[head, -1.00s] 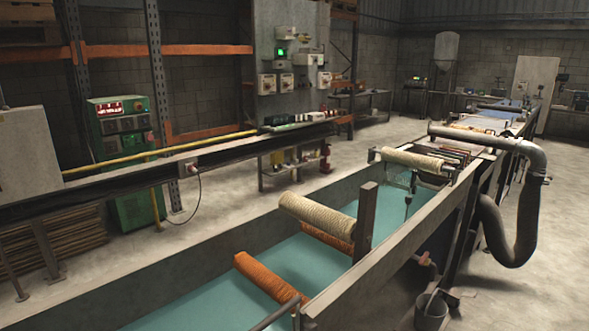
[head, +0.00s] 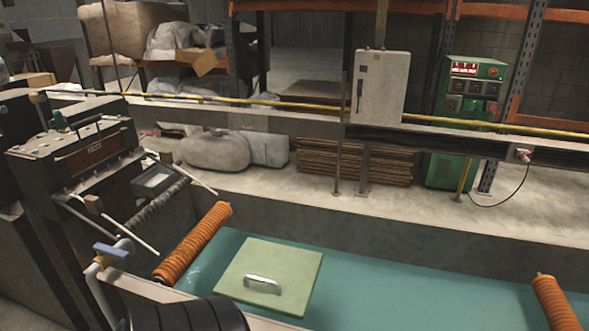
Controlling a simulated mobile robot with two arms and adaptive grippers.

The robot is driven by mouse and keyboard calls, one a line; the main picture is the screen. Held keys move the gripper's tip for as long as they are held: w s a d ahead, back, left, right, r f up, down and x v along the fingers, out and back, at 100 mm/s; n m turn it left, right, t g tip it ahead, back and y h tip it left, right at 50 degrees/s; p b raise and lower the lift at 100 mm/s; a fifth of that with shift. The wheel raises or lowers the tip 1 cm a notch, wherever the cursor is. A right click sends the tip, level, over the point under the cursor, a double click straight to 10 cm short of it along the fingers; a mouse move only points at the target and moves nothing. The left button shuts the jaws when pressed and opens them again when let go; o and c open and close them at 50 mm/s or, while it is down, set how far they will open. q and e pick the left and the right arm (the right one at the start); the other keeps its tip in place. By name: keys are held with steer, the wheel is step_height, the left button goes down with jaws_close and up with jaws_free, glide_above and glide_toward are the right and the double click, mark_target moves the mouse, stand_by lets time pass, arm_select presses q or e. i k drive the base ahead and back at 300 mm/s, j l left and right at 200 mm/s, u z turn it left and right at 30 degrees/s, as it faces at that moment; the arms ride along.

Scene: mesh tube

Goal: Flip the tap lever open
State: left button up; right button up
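A tap with a blue lever (head: 112,251) stands at the lower left of the head view, at the near left corner of the tank. The lever lies across the top of a pale bent pipe (head: 93,283), nearly level in the picture. A small yellowish part shows under the lever. Neither of my grippers is in view, and nothing touches the lever.
A dark machine (head: 80,150) with thin white rods stands behind the tap. The tank holds teal liquid (head: 400,295). An orange roller (head: 195,243) and a green lid with a handle (head: 270,262) are to the right.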

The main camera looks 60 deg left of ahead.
mark_target(102, 249)
steer(key=u, duration=3.15)
steer(key=i+j+z, duration=0.1)
steer(key=z, duration=0.3)
